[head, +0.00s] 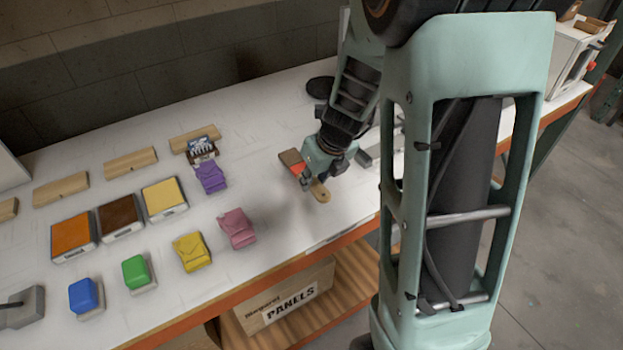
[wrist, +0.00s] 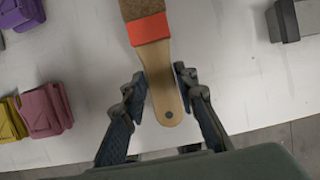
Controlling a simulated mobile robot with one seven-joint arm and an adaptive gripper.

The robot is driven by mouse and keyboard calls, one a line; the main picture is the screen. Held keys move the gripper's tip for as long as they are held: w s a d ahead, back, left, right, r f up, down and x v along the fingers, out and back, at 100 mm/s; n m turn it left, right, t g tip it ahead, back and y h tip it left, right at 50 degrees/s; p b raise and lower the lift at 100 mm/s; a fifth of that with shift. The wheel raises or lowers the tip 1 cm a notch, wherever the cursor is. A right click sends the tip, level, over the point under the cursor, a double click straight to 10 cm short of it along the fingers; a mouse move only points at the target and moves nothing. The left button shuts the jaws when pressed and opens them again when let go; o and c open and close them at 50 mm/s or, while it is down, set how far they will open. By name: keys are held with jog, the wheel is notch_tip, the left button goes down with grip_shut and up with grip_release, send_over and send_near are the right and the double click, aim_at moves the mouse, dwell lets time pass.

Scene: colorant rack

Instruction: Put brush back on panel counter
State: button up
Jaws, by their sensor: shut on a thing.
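The brush (head: 321,192) has brown bristles, a red-orange band and a pale wooden handle with a dark hole at its end. It is over the right part of the white counter (head: 262,254). In the wrist view the brush (wrist: 160,72) points up the picture, bristles at the top edge and partly cut off. My gripper (wrist: 161,84) has one finger on each side of the handle and is shut on it. In the head view my gripper (head: 312,180) partly hides the brush. I cannot tell whether the brush touches the counter.
Pink (head: 237,228), yellow (head: 191,252), green (head: 136,271), blue (head: 86,296) and purple (head: 210,177) blocks stand to the left. Colored trays, including an orange one (head: 73,235), and wooden blocks (head: 131,162) stand behind. A dark grey block (wrist: 283,20) is right of the brush.

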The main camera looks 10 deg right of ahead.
aim_at(318, 183)
jog(key=f, duration=0.1)
jog(key=f+b, duration=0.2)
jog(key=f, duration=0.1)
jog(key=shift+w+d+f, duration=0.1)
jog(key=shift+w+d, duration=0.2)
jog(key=shift+w, duration=0.05)
jog(key=o, duration=1.1)
jog(key=shift+o, duration=0.2)
jog(key=shift+r, duration=0.25)
jog(key=p+v, duration=0.5)
jog(key=v, duration=0.6)
jog(key=shift+s+r, duration=0.2)
jog(key=shift+r, duration=0.15)
